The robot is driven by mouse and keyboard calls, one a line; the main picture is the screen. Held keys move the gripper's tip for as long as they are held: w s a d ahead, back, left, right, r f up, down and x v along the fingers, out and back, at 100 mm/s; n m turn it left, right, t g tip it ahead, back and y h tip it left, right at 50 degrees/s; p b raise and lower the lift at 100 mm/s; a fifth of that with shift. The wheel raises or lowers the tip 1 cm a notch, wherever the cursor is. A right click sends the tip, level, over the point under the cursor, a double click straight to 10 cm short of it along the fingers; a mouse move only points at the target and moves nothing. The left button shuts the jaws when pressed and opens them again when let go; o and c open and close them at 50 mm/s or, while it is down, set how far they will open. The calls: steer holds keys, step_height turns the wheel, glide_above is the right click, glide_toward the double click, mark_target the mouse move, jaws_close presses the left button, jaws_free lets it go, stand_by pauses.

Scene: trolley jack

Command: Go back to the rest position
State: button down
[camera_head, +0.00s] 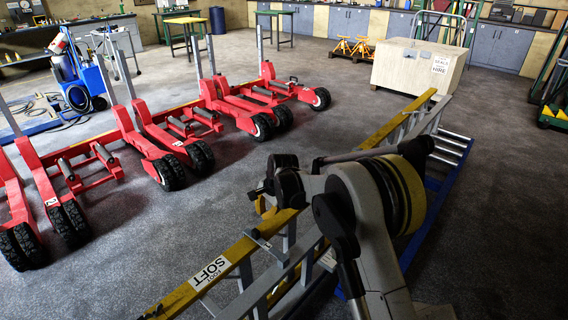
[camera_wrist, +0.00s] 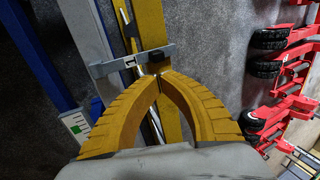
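My gripper (camera_wrist: 160,78) shows in the wrist view with its two yellow, ridged fingers curved inward and their tips meeting. I see nothing held between them. Beyond the tips lie a yellow ladder rail (camera_wrist: 152,25) and a grey metal bracket (camera_wrist: 132,61); I cannot tell whether the fingertips touch them. My arm hides part of the ladder, and the gripper is mostly hidden there.
Red wheeled lifting units (camera_head: 245,110) stand in a row at left; they also show at the right of the wrist view (camera_wrist: 284,92). A large pale crate (camera_head: 415,66) stands behind the ladder. Yellow stands (camera_head: 351,48) are beside it.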

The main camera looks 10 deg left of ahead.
steer(key=s+d+r+n+t, duration=0.1)
steer(key=s+d+r+n, duration=0.15)
steer(key=d+r, duration=1)
steer(key=s+d+r+n+t+h, duration=0.1)
steer(key=s+d+r+t+h, duration=0.1)
steer(key=s+d+r, duration=1.05)
steer(key=s+d+f+n+t, duration=0.1)
steer(key=s+d, duration=0.4)
steer(key=s, duration=0.5)
steer(key=s+d+f+n+h, duration=0.1)
steer(key=s+d+n, duration=0.1)
steer(key=s+d, duration=0.4)
steer(key=s, duration=0.3)
steer(key=shift+s+d+f+t, duration=0.15)
steer(key=shift+s+t, duration=0.25)
